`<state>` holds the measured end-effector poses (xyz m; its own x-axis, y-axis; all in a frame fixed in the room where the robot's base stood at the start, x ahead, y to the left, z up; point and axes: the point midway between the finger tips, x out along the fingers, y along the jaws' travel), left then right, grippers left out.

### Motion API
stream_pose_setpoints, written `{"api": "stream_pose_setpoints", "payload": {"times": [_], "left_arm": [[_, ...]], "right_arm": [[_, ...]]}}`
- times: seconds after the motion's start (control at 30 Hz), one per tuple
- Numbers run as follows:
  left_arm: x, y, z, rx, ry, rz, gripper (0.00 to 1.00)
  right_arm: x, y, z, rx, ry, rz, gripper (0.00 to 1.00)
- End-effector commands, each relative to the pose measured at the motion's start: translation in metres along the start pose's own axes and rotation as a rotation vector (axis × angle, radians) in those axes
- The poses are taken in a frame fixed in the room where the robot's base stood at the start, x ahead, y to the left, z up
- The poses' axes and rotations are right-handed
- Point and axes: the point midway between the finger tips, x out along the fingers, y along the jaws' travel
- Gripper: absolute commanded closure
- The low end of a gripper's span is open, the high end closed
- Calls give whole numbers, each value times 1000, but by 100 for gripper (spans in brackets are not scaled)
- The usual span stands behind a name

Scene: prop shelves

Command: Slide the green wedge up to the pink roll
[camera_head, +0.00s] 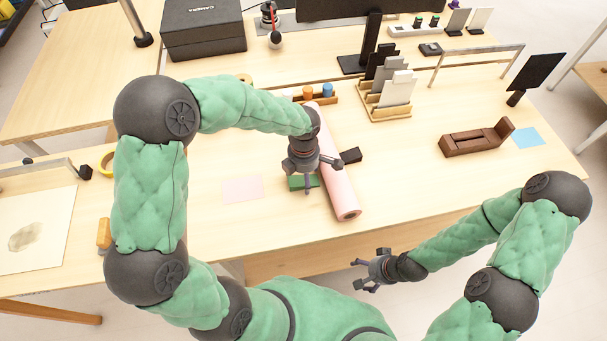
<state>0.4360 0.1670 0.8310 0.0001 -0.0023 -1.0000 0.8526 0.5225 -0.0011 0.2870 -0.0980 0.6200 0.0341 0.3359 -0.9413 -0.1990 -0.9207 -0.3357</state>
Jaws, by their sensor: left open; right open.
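The green wedge (296,184) lies on the table, partly hidden under my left gripper. The pink roll (342,191) lies lengthwise on the table just to the right of the wedge; my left gripper and wrist cover part of the space between them, so I cannot tell whether they touch. My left gripper (309,184) is open and points down over the wedge, close to the roll's left side. My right gripper (362,274) is open and empty, off the table's front edge.
A dark block (351,155) sits just right of the roll. A pink sheet (242,189) lies to the left. A card rack (388,110), a brown wooden holder (476,139) and a blue sheet (528,138) are to the right. The table's front middle is clear.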

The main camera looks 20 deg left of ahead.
Motion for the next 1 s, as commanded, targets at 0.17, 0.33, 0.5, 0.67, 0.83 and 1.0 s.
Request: {"api": "stream_pose_setpoints", "payload": {"times": [0.17,0.33,0.5,0.67,0.83,1.0], "left_arm": [[-1,1,0,0,-1,2,17],[-10,1,0,-1,-1,3,17],[-37,1,1,-1,-4,6,17],[-70,1,1,0,-3,5,17],[-98,1,1,1,-3,3,17],[-115,1,0,0,-1,2,17]], "right_arm": [[0,0,0,0,0,0,17],[0,0,0,0,0,0,17],[0,0,0,0,0,0,17],[0,0,0,0,0,0,17],[0,0,0,0,0,0,17],[0,0,0,0,0,0,17]]}}
